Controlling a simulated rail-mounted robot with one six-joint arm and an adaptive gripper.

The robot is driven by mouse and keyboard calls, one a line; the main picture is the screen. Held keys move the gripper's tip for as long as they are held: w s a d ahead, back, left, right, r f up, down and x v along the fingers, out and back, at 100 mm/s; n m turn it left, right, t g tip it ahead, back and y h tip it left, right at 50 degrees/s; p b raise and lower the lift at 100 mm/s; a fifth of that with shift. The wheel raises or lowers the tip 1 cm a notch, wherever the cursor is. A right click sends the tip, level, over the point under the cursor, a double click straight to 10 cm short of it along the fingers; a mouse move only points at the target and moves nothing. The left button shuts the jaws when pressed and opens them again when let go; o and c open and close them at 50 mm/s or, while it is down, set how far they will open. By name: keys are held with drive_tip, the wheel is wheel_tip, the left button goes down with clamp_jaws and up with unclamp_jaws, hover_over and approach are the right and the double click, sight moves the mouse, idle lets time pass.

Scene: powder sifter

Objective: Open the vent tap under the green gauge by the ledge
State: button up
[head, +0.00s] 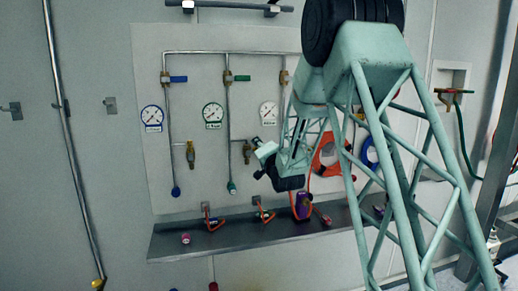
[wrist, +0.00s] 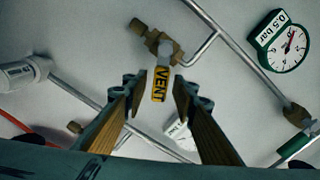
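The green gauge (head: 213,113) hangs on the wall panel, and it also shows at the upper right in the wrist view (wrist: 284,42). The brass vent tap (wrist: 158,42) sits on a branch pipe, with a yellow lever marked VENT (wrist: 160,85) pointing down in the wrist view. In the head view the tap (head: 247,151) is partly hidden beside my gripper (head: 262,149). My gripper, also in the wrist view (wrist: 156,88), is open, with one finger on each side of the lever's lower part. I cannot tell whether either finger touches it.
A similar brass tap (head: 190,154) stands left, under the blue gauge (head: 152,118). A white gauge (head: 268,113) is to the right. The dark ledge (head: 250,232) below carries several small tools. Pipes run close around the tap.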

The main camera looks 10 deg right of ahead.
drive_tip(key=shift+s, duration=0.1)
idle(0.3)
drive_tip(key=s, duration=1.2)
drive_tip(key=shift+d, duration=0.15)
drive_tip(key=shift+c, duration=0.2)
